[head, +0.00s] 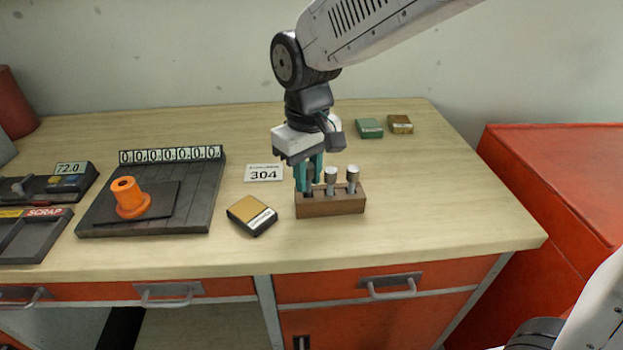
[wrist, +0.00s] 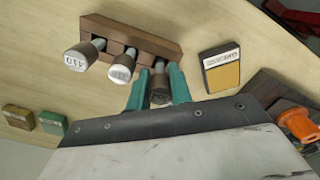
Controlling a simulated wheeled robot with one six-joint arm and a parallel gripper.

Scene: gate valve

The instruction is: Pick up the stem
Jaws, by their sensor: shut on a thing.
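A brown wooden block (head: 330,205) on the bench holds three upright stems. The middle stem (head: 330,176) and right stem (head: 352,175) have pale tops; in the wrist view their top faces carry printed marks too small to read surely. The third stem (wrist: 159,88) has a darker top and stands at the block's left end in the head view. My gripper (head: 309,180) reaches down over that left stem, its teal fingers on either side of it. In the wrist view my gripper (wrist: 158,92) is shut on it. Its lower end is hidden in the block.
A card reading 304 (head: 264,173) stands behind the block. A yellow-topped box (head: 251,215) lies to its left. An orange part (head: 130,199) sits on a dark fixture (head: 193,208). Green (head: 369,127) and brown (head: 400,124) boxes lie behind. The bench's right side is clear.

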